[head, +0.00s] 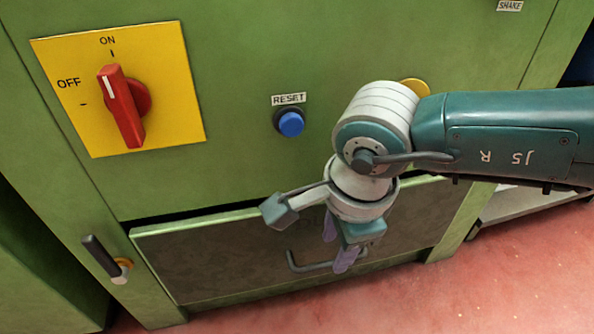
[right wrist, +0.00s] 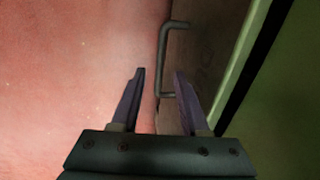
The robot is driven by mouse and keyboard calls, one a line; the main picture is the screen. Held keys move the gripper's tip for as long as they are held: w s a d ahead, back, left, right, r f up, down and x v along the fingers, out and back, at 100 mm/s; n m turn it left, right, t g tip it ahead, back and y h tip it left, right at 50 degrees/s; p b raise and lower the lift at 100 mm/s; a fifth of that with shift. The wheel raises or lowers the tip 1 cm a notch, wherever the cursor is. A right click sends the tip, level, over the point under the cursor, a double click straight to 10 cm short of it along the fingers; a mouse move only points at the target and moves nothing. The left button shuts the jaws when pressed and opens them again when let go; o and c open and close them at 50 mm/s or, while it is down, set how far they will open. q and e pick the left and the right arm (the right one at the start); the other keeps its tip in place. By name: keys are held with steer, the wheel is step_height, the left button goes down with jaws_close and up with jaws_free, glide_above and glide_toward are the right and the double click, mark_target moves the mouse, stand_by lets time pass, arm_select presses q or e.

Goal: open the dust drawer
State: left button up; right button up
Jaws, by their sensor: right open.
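The dust drawer (head: 220,262) is a wide dark panel with a green rim, low on the green machine. A dark gap shows along its top edge. Its grey bar handle (head: 305,267) is partly hidden behind my right gripper (head: 338,254). In the right wrist view the handle (right wrist: 164,60) lies ahead of the fingertips, in line with the gap between them. My right gripper (right wrist: 160,72) is open with purple fingers and nothing between them. I cannot tell whether it touches the handle. My left gripper is not in view.
Above the drawer are a red rotary switch (head: 124,105) on a yellow plate and a blue reset button (head: 290,123). A dark lever latch (head: 104,258) sits left of the drawer. The reddish floor (head: 500,280) in front is clear.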

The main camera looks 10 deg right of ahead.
mark_target(331, 262)
steer(key=f, duration=0.1)
steer(key=f+b, duration=0.1)
steer(key=f, duration=0.1)
steer(key=shift+w+f+b, duration=0.15)
steer(key=shift+w+b, duration=0.15)
steer(key=shift+b, duration=0.1)
steer(key=shift+w+f+b, duration=0.1)
steer(key=shift+f+b, duration=0.3)
steer(key=shift+f, duration=0.05)
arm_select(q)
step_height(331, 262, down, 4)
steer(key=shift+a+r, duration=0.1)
arm_select(e)
steer(key=shift+c, duration=0.3)
steer(key=c, duration=0.6)
jaws_close()
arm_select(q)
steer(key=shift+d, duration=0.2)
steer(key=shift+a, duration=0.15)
